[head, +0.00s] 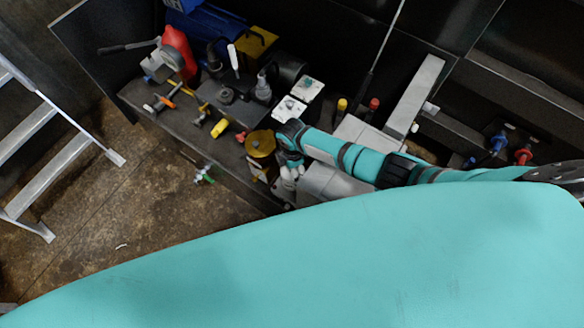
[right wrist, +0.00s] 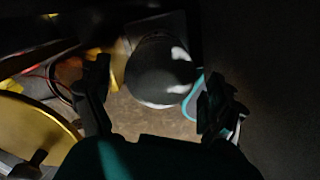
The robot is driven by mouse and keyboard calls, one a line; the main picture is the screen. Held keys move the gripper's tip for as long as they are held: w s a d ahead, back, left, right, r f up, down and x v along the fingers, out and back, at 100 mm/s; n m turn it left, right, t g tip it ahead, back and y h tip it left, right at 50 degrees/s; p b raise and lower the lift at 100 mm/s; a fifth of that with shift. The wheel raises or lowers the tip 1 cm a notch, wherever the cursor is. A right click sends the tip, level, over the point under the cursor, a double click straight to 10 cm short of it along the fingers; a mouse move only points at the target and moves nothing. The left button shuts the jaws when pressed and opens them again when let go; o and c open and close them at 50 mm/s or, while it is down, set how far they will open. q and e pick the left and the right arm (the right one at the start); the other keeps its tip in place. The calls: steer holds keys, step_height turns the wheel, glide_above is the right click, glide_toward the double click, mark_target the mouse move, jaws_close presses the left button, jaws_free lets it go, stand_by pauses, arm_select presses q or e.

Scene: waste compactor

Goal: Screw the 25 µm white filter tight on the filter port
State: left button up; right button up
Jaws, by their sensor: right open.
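In the right wrist view, a rounded, cylinder-like body (right wrist: 158,72) sits between the fingers of my right gripper (right wrist: 155,92). It is mostly in shadow, with bright white patches where light falls. It may be the white filter, but no label is readable. The fingers stand apart on either side of it, and I see no clear contact. In the head view my right gripper (head: 289,174) points down beside a brass-coloured round can (head: 261,143), and my arm hides what is under it. I cannot make out the filter port. My left gripper is not in view.
Two white-topped boxes (head: 291,109) stand just behind my wrist. A grey rounded housing (head: 330,185) lies close to its right. A yellow-handled valve (head: 219,127) and a red machine part (head: 180,53) are to the left. The floor (head: 130,200) in front is mostly clear.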

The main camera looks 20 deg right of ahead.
steer(key=n+b, duration=0.4)
steer(key=n, duration=1.1)
steer(key=shift+n, duration=0.3)
steer(key=c, duration=1.3)
steer(key=m+p, duration=0.1)
steer(key=m, duration=0.2)
steer(key=shift+a+r, duration=0.1)
steer(key=shift+r, duration=0.05)
steer(key=shift+m, duration=1.2)
